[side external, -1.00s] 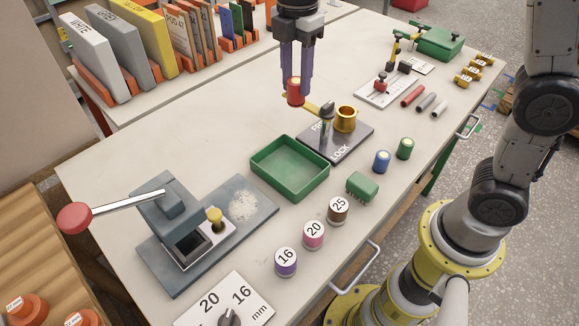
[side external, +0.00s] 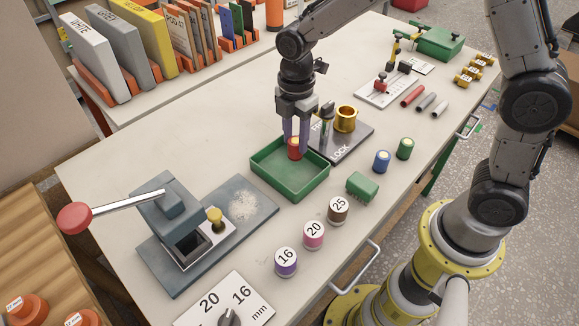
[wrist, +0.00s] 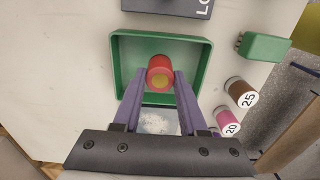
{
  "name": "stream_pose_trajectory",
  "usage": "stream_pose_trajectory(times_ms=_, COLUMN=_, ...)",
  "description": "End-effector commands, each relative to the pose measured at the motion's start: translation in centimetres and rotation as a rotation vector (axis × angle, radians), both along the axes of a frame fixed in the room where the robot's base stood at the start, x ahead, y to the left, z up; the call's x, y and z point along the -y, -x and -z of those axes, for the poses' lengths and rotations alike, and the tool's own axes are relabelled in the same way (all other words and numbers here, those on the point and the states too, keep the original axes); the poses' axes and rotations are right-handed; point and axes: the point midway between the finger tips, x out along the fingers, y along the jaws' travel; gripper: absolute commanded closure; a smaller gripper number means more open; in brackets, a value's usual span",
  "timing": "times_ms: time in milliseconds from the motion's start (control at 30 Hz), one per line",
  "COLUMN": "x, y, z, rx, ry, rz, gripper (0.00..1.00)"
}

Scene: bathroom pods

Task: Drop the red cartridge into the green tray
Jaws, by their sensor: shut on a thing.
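The red cartridge (side external: 295,147) is a short red cylinder with a pale yellowish end. It also shows in the wrist view (wrist: 160,72), between the purple fingers of my gripper (side external: 296,142). My gripper (wrist: 160,75) is shut on it. The green tray (side external: 313,190) is a shallow open box on the bench, with a bare floor. The cartridge is over the tray, near its back right part in the side view. I cannot tell exactly how far it is above the tray floor.
The dark LOCK plate (side external: 345,150) with a brass cup (side external: 346,118) stands just behind the tray. A green brush-like block (side external: 361,186) and numbered pots (side external: 314,234) stand to the right and front. A grey lever press (side external: 180,225) stands left.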

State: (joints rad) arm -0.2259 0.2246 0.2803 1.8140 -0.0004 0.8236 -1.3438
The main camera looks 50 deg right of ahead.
Motion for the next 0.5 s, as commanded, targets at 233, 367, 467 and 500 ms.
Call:
stream_pose_trajectory(times_ms=233, x=0.0, y=0.0, z=1.5, rx=0.002, ry=0.000, rz=0.000, gripper=1.00)
stream_pose_trajectory(times_ms=367, x=0.0, y=0.0, z=1.6, rx=0.002, ry=0.000, rz=0.000, gripper=1.00)
stream_pose_trajectory(times_ms=467, x=0.0, y=0.0, z=1.6, rx=0.002, ry=0.000, rz=0.000, gripper=1.00)
stream_pose_trajectory(times_ms=500, x=0.0, y=0.0, z=1.6, rx=0.002, ry=0.000, rz=0.000, gripper=1.00)
